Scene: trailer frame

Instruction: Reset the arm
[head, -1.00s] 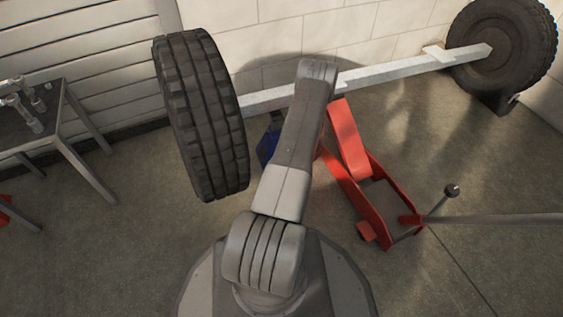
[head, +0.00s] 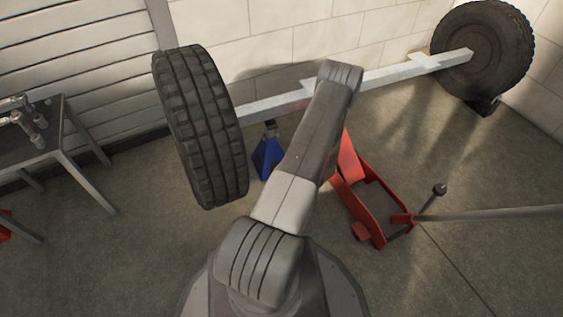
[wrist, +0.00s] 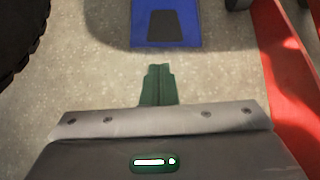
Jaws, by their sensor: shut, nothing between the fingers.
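My gripper (wrist: 158,72) shows in the wrist view as green fingers pressed together, shut and empty. It points toward a blue stand (wrist: 188,22) on the concrete floor, with a visible gap of floor in the picture between them. In the head view my arm (head: 310,145) reaches up and to the right, bent at its far joint. The gripper is hidden behind the arm there.
A large tyre (head: 200,125) on a metal beam (head: 400,73) stands left of my arm; another wheel (head: 480,50) is at the far right. The blue stand (head: 266,157) sits beneath the beam. A red floor jack (head: 370,215) is at right. A table (head: 62,135) with tools is left.

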